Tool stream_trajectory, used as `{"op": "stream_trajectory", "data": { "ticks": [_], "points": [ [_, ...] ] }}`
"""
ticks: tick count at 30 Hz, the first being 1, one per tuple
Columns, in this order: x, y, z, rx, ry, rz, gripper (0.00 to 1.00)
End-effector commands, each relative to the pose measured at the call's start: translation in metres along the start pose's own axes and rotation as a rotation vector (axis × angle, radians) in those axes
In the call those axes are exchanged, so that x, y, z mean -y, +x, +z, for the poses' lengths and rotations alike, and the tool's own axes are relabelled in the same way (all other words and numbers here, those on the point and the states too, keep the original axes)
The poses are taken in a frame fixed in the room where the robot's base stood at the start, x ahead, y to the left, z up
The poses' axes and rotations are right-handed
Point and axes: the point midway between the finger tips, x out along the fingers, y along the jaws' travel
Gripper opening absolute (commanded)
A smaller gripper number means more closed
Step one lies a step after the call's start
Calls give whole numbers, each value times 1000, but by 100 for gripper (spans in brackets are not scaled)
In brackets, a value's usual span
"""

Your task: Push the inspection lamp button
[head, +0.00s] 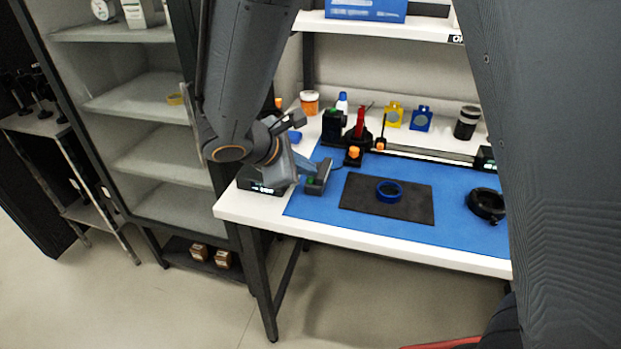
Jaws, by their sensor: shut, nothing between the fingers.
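My gripper (309,169) is over the left end of the bench, below my dark wrist. Its fingers are small and partly hidden by the hand, and they look shut and empty. A dark block with a small green spot (311,181) shows right at the fingertips. I cannot tell whether the fingers touch it or whether it is the lamp's button. A small black box with an orange knob (354,153) stands a little to the right, apart from the gripper. No part is clearly marked as the inspection lamp.
A black device (262,182) sits at the left corner. Bottles and holders line the back. A shelf cabinet (140,100) stands left.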

Motion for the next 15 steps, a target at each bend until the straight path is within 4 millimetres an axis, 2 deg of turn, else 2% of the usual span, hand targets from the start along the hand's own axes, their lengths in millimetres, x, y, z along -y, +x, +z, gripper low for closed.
{"op": "stream_trajectory", "data": {
  "ticks": [15],
  "points": [
    [6,6,-5,-3,-3,-6,0]
  ]
}}
